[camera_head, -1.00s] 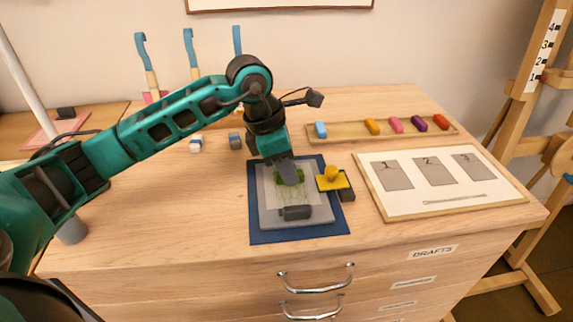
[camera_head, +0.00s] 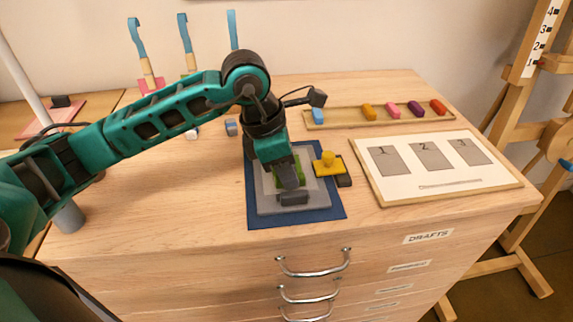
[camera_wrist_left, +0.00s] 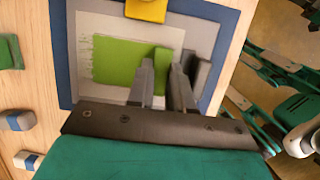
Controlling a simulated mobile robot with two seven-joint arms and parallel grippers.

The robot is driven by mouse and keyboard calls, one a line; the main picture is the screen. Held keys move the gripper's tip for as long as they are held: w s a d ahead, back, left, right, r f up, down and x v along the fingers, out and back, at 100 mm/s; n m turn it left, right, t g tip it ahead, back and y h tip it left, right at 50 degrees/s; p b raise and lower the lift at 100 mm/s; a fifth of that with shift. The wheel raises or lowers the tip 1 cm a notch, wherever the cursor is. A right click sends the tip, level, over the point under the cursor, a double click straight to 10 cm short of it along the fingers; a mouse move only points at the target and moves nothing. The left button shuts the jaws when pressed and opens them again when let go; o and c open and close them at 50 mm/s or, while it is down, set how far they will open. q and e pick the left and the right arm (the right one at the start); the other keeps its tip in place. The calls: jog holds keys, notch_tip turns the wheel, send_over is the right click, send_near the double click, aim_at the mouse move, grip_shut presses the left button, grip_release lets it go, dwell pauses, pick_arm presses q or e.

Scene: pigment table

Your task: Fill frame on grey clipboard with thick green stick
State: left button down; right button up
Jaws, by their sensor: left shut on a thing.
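The grey clipboard (camera_head: 265,205) lies on a dark blue mat (camera_head: 258,221) with a dark clip (camera_head: 294,198) at its near edge. A green patch (camera_wrist_left: 115,62) covers much of the frame on its pale sheet; its left edge is ragged in the wrist view. My left gripper (camera_head: 290,184) is low over the clipboard, shut on the thick green stick (camera_wrist_left: 162,62), near the clip-side end of the patch. The fingers hide most of the stick, and I cannot tell whether its tip touches the sheet. My right gripper is out of view.
A tray (camera_head: 345,121) of colored sticks stands behind. A numbered board (camera_head: 440,188) lies to the right.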

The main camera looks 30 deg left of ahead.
pick_arm(q)
jog(key=shift+f, duration=0.15)
jog(key=shift+w+a+b, duration=0.35)
jog(key=shift+w+a, duration=0.5)
jog(key=shift+w, duration=0.3)
jog(key=shift+w+a+b, duration=0.3)
jog(key=shift+w+a, duration=0.55)
jog(key=shift+w, duration=0.3)
jog(key=shift+r, duration=0.25)
notch_tip(320, 180, up, 7)
jog(key=p, duration=0.4)
jog(key=shift+p, duration=0.4)
jog(key=shift+f, duration=0.1)
